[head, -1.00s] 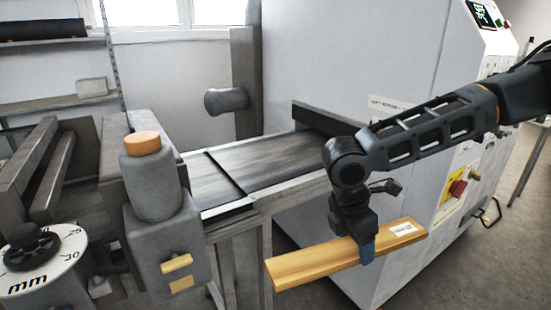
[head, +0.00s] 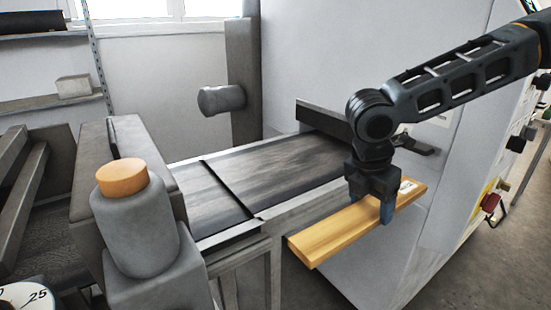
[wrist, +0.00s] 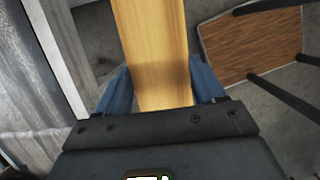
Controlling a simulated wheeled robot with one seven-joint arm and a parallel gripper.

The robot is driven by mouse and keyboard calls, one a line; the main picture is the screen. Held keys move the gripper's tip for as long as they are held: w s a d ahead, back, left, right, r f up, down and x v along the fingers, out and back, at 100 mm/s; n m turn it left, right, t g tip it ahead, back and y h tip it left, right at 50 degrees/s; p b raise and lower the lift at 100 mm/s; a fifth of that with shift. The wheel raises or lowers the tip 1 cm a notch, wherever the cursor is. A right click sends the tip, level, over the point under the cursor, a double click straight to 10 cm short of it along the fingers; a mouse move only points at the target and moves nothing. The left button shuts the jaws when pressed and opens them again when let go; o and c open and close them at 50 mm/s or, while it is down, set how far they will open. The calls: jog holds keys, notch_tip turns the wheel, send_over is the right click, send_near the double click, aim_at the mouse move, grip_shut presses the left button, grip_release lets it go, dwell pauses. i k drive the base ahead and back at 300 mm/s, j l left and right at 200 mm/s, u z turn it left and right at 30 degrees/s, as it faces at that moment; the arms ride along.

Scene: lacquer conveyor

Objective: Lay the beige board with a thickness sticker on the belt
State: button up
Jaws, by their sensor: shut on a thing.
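The beige board (head: 330,234) is held in the air just off the near right side of the belt, roughly level. Its white sticker (head: 407,186) shows at the far right end in the head view. My gripper (head: 387,208) is shut on the board, with its blue fingers at the board's two edges. In the wrist view the board (wrist: 153,50) runs up between the blue fingers of my gripper (wrist: 165,90). The dark belt (head: 280,166) lies to the left of the board and has nothing on it.
A metal side rail (head: 295,208) edges the belt on the near side. A white machine cabinet (head: 350,60) stands behind, with a dark opening at the belt's end. A grey post with an orange cap (head: 122,178) stands at the left front.

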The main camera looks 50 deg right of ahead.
aim_at(280, 164)
jog(key=i+l, duration=0.5)
jog(key=i, duration=0.2)
jog(key=i+l, duration=0.5)
jog(key=i, duration=0.15)
